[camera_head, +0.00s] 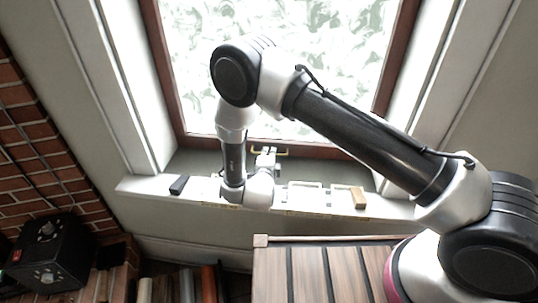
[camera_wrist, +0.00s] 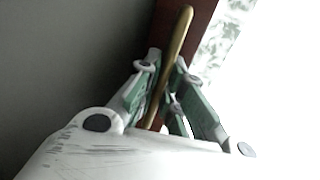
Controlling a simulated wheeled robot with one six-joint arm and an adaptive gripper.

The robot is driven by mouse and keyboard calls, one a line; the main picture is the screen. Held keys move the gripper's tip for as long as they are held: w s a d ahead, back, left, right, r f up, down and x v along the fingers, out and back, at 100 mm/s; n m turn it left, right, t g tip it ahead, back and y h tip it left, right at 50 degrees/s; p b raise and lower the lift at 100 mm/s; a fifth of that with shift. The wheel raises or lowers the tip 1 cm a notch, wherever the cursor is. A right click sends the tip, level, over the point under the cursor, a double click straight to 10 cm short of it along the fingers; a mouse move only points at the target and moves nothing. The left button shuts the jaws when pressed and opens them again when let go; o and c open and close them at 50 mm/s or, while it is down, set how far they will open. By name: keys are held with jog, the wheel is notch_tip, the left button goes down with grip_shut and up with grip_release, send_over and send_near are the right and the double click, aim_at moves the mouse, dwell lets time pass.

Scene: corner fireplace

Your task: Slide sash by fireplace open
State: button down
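The sash is a window with a reddish-brown wooden frame (camera_head: 300,148) and bright patterned glass (camera_head: 330,60). A brass bar handle (camera_head: 283,153) is on its bottom rail; in the wrist view the handle (camera_wrist: 180,35) runs lengthwise between the fingers. My gripper (camera_head: 268,153) is at the handle's left part, low at the window. In the wrist view my gripper (camera_wrist: 167,62) has its green-padded fingers on either side of the bar, close to it. I cannot tell whether both pads touch it. The sash looks shut in its frame.
A white sill (camera_head: 390,207) below the window holds a dark block (camera_head: 179,185), pale flat pieces (camera_head: 303,197) and a tan block (camera_head: 358,197). A slatted wooden top (camera_head: 310,275) is in front. A black box (camera_head: 48,252) and brick wall (camera_head: 40,140) are at left.

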notch_tip(320, 180, up, 27)
dwell(0.5)
jog(key=c, duration=1.8)
grip_release()
jog(key=v, duration=1.2)
